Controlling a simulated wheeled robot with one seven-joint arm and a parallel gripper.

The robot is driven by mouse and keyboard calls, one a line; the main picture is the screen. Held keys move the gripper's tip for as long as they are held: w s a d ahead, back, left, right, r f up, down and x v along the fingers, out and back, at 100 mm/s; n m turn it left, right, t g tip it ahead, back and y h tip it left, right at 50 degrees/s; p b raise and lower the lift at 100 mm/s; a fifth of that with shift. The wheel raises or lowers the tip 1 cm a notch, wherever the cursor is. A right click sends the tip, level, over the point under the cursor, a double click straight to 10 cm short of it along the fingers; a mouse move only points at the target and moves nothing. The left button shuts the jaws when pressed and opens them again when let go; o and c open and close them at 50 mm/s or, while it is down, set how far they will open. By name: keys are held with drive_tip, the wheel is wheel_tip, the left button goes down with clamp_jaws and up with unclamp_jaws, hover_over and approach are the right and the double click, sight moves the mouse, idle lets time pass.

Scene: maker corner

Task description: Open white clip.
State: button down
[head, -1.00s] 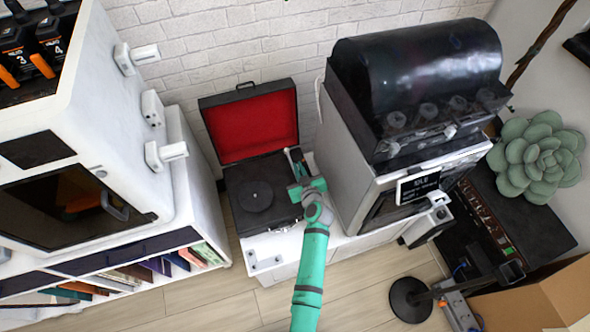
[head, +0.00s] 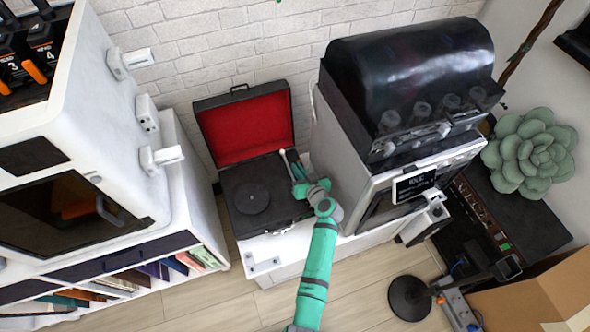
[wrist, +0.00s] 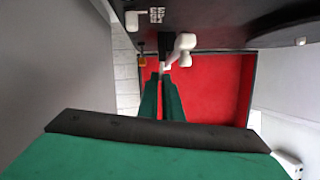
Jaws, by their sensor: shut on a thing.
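The white clip (wrist: 184,43) shows in the wrist view as a small rounded white piece with a thin stem, on the dark deck of the record player. My gripper (wrist: 160,77) has its green fingers close together, with their tips at the lower end of this white piece, shut on it. In the head view my gripper (head: 300,181) is at the right side of the open record player (head: 241,208), beside a thin white part (head: 289,163). The exact contact is small and partly hidden by the fingers.
The red-lined lid (head: 243,130) stands open behind the deck. A white machine with a black domed top (head: 410,80) stands close to the right of my gripper. A white cabinet (head: 110,120) is at the left.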

drive_tip(key=shift+s+a+f, duration=0.2)
drive_tip(key=shift+s+f, duration=0.1)
drive_tip(key=shift+f, duration=0.15)
drive_tip(key=c, duration=1.9)
unclamp_jaws()
drive_tip(key=shift+r, duration=0.1)
drive_tip(key=shift+c, duration=0.2)
drive_tip(key=shift+w+r, duration=0.1)
drive_tip(key=shift+w, duration=0.05)
drive_tip(key=shift+d, duration=0.1)
drive_tip(key=v, duration=1)
drive_tip(key=shift+s+d+r, duration=0.15)
drive_tip(key=shift+s+d, duration=0.05)
drive_tip(key=shift+s, duration=0.1)
